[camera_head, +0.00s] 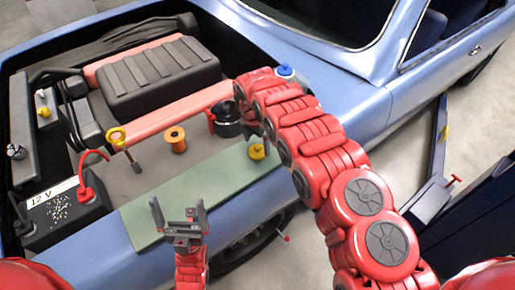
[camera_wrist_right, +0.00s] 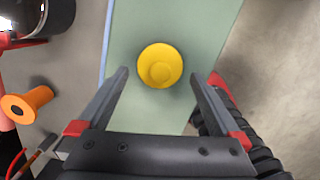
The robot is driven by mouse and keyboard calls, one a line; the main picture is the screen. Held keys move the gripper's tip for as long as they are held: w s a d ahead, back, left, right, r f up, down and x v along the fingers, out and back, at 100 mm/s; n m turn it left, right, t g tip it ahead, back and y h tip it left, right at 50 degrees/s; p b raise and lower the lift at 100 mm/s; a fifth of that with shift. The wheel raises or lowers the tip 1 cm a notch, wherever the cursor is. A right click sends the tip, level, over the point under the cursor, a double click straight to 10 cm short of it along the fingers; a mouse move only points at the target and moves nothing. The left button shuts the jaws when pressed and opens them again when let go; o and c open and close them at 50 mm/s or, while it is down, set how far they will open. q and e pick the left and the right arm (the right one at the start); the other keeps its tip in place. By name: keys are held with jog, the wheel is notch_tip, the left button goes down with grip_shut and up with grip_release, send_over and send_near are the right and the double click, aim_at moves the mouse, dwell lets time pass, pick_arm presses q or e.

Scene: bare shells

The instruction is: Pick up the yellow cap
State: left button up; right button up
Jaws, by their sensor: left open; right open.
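The yellow cap (camera_head: 257,152) lies on the green mat (camera_head: 215,167) on the car's near fender. In the right wrist view the round yellow cap (camera_wrist_right: 160,60) is just ahead of and roughly centred between the fingers. My right gripper (camera_wrist_right: 161,76) is open and empty, pointing down at the mat. In the head view my right arm largely hides this gripper, close to the cap. My left gripper (camera_head: 178,208) is open and empty over the near edge of the mat, left of and nearer than the cap.
The open engine bay holds a black ribbed engine cover (camera_head: 158,75), a 12 V battery (camera_head: 65,212), an orange spool-like part (camera_head: 176,139), a yellow-topped dipstick (camera_head: 117,138) and a dark round pot (camera_head: 228,120). Around the yellow cap the mat is clear.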

aim_at(256, 152)
jog(key=shift+w+f, duration=0.15)
jog(key=shift+f, duration=0.7)
jog(key=shift+d+f, duration=0.15)
jog(key=shift+f, duration=0.35)
jog(key=c, duration=1.2)
jog(key=shift+r, duration=0.1)
